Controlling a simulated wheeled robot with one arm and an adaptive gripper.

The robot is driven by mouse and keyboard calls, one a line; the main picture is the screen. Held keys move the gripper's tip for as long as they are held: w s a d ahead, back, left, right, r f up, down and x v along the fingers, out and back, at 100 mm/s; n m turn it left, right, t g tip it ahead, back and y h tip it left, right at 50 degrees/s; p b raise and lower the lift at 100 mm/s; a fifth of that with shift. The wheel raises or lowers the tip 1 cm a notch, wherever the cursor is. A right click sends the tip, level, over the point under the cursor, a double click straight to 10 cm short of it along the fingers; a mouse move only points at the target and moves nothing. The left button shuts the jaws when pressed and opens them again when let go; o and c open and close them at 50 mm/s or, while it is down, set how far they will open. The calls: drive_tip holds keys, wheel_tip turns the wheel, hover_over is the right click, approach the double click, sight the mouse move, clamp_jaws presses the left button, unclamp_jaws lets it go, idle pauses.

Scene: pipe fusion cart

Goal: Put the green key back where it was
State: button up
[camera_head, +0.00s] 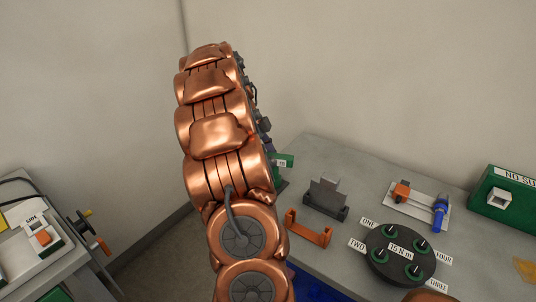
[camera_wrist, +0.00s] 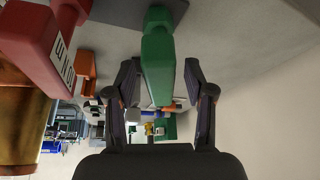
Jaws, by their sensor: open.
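A green key (camera_wrist: 158,62) shows in the wrist view as a long green block, its far end near a grey surface at the top. My gripper (camera_wrist: 161,72) is open, one finger on each side of the green key. Gaps show between the key and both fingers, so they do not appear to press on it. In the head view, a green piece with a white label (camera_head: 284,160) sticks out beside my copper arm. I cannot tell for sure that it is the same key. My arm hides the gripper and what lies behind it there.
A red block with lettering (camera_wrist: 52,35) and a brass cylinder (camera_wrist: 25,125) are close on the left in the wrist view. On the grey table (camera_head: 335,160) stand a grey holder (camera_head: 326,198), an orange bracket (camera_head: 308,228), a dark round disc (camera_head: 400,253) and a green box (camera_head: 507,197).

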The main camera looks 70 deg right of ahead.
drive_tip(key=shift+w+r+b, duration=0.2)
drive_tip(key=shift+r+b, duration=0.1)
drive_tip(key=shift+b, duration=0.05)
drive_tip(key=b+v, duration=0.2)
drive_tip(key=v, duration=0.9)
drive_tip(key=shift+r, duration=0.2)
